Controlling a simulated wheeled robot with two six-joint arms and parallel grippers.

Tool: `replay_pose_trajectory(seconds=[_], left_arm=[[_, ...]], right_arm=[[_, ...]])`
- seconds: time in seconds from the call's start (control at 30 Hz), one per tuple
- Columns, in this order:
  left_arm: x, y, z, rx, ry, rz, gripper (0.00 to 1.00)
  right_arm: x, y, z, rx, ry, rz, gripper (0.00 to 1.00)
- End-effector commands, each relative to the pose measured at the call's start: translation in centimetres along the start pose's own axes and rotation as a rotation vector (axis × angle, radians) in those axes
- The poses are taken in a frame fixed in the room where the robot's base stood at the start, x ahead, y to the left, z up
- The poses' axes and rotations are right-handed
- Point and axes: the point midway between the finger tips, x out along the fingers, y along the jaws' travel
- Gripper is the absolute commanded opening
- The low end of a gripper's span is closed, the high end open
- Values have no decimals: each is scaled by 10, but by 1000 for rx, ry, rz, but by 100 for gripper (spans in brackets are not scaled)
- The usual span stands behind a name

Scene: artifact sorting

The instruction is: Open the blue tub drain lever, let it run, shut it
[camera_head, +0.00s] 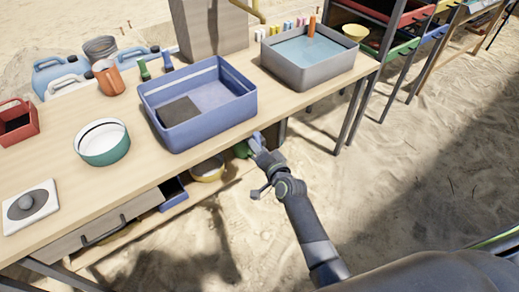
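The blue tub (215,127) stands on the wooden table, with a flat dark grey piece and shallow-looking contents inside. My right arm reaches in from the lower right. Its gripper (257,144) is at the table's front edge, just below and right of the tub's front right corner. A small blue part shows at the gripper's tip; I cannot tell whether it is the drain lever or whether the fingers hold it. The lever is not clearly visible otherwise. My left gripper is out of view.
A grey tub with water (290,72) stands to the right. A teal bowl (104,157), a red caddy (17,138) and a white plate with a round grey piece (46,201) are on the left. A yellow bowl (208,174) sits on the lower shelf.

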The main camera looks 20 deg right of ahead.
Motion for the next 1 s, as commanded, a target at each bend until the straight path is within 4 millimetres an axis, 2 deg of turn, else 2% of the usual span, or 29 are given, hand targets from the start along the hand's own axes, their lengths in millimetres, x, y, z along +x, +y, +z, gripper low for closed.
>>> replay_pose_trajectory(seconds=[0.17,0.37,1.0], left_arm=[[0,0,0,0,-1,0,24],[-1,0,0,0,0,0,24],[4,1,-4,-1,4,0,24]], right_arm=[[-2,1,1,1,-2,2,38],[-23,1,1,3,-1,2,38],[-146,2,0,1,1,3,38]])
